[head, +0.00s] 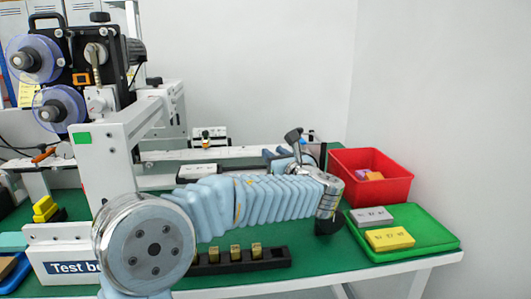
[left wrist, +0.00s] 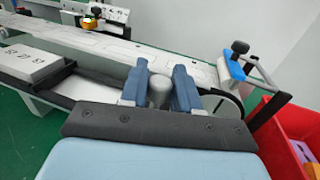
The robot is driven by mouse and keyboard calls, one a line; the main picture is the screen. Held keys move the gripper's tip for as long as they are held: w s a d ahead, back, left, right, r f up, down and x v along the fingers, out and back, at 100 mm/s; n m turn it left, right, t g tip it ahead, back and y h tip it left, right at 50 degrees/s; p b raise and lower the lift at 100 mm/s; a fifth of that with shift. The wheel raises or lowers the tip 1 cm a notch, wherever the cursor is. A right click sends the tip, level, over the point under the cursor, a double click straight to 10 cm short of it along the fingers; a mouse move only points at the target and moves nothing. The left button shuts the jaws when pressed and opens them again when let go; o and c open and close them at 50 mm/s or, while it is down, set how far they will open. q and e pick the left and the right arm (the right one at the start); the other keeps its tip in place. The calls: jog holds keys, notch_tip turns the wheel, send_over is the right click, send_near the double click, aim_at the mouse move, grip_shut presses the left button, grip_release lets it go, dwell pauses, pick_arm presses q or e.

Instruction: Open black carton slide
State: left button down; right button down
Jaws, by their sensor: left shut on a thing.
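A grey rounded knob (left wrist: 158,92) stands between the two blue fingers of my left gripper (left wrist: 160,88) in the left wrist view, and the gripper is shut on it. In the head view my left gripper (head: 280,158) is at the right end of the conveyor, partly hidden by my own arm. A black slide rail (left wrist: 90,88) runs along the conveyor's near side, beside a white carton with printed digits (left wrist: 32,66). The carton also shows in the head view (head: 198,170). Much of the slide is hidden behind my wrist and arm. My right gripper is not in view.
A red bin (head: 372,188) with small blocks stands right of the conveyor. In front of it a green tray (head: 440,238) holds a grey and a yellow box. A black-knobbed clamp (left wrist: 240,48) stands at the conveyor's end. A black rack (head: 270,262) with brass pieces lies in front.

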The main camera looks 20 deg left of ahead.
pick_arm(q)
jog(key=shift+d, duration=0.1)
jog(key=c, duration=0.9)
grip_release()
jog(key=shift+c, duration=0.2)
jog(key=b+v, duration=0.1)
jog(key=v, duration=1.2)
jog(key=shift+s+d, duration=0.25)
jog(key=shift+s, duration=0.1)
